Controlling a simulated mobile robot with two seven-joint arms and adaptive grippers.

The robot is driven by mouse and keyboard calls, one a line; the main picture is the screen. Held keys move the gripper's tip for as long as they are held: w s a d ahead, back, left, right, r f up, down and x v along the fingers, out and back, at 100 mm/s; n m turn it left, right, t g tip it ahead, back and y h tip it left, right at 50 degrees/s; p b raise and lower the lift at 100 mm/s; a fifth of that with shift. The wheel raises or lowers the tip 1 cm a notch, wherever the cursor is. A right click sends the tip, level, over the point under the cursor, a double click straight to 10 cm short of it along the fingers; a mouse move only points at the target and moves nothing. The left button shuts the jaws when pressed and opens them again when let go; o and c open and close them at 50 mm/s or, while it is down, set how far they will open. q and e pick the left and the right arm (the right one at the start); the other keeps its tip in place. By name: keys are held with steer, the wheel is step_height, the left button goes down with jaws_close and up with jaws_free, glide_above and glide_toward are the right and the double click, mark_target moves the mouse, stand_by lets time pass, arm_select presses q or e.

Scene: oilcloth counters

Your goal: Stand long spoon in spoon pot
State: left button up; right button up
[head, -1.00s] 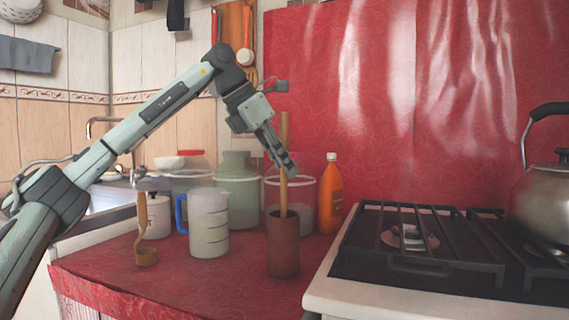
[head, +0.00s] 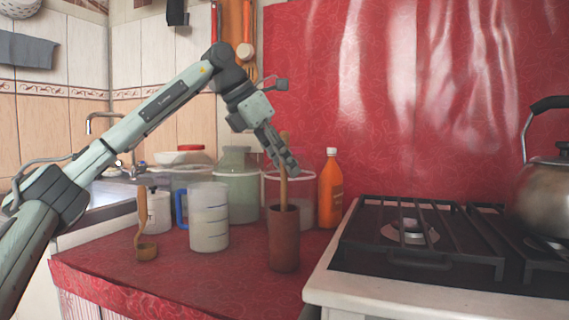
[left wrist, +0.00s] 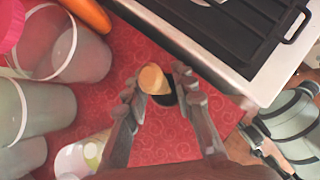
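The long spoon (head: 284,190) is a wooden stick that stands nearly upright, its lower end inside the brown spoon pot (head: 284,246) on the red counter. In the left wrist view the spoon (left wrist: 153,79) shows end-on, over the pot's dark mouth. My left gripper (head: 284,165) is above the pot, around the upper handle. In the left wrist view the left gripper's fingers (left wrist: 160,86) stand apart on both sides of the spoon, so it looks open. The spoon's lower end is hidden in the pot.
The stove (head: 400,292) with a kettle (head: 552,192) is close on the right. The counter front is clear.

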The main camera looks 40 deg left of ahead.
arm_select(q)
steer(key=shift+o, duration=0.3)
steer(key=v, duration=1.2)
stand_by(0.7)
